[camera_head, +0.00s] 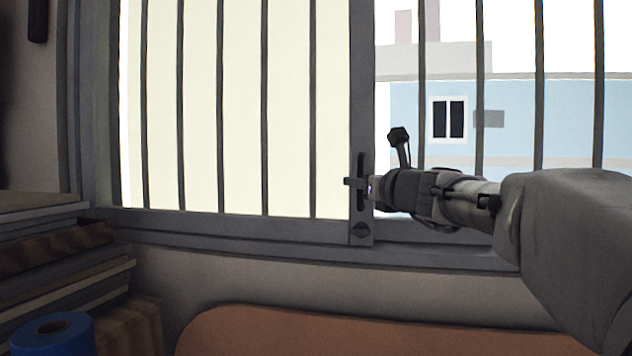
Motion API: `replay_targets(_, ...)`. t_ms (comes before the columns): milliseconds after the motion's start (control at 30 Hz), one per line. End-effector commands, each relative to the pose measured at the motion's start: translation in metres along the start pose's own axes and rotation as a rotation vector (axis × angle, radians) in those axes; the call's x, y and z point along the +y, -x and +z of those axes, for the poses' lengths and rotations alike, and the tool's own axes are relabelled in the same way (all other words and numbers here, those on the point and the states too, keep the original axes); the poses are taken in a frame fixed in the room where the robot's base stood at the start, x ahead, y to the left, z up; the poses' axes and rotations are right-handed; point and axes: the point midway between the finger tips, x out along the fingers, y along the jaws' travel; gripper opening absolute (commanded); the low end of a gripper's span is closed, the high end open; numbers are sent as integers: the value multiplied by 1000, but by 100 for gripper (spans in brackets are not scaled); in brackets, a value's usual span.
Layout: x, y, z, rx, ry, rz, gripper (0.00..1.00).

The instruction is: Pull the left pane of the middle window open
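The window's left pane (240,120) is pale cream behind dark vertical bars and fills the left half of the window in the head view. Its dark upright edge stile (361,60) stands mid-picture. My gripper (366,185) reaches in from the right and is at the handle. A small dark piece crosses the handle at fingertip height. The fingers are small and partly hidden, so I cannot tell whether they close on the handle.
Right of the stile, a blue building (540,120) shows between bars. The sill (300,252) runs below the window. Stacked boards (60,250) and a blue roll (52,335) stand at lower left. A brown rounded surface (340,332) lies below the sill.

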Motion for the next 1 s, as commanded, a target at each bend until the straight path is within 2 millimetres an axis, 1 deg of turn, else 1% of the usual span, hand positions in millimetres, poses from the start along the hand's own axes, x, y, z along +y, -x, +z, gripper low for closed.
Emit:
replay_targets(100,0,0,0,0,0,0,30)
replay_targets(133,0,0,0,0,0,0,28)
replay_targets(200,0,0,0,0,0,0,15)
replay_targets(300,0,0,0,0,0,1,0)
replay_targets(1000,0,0,0,1,0,1,0)
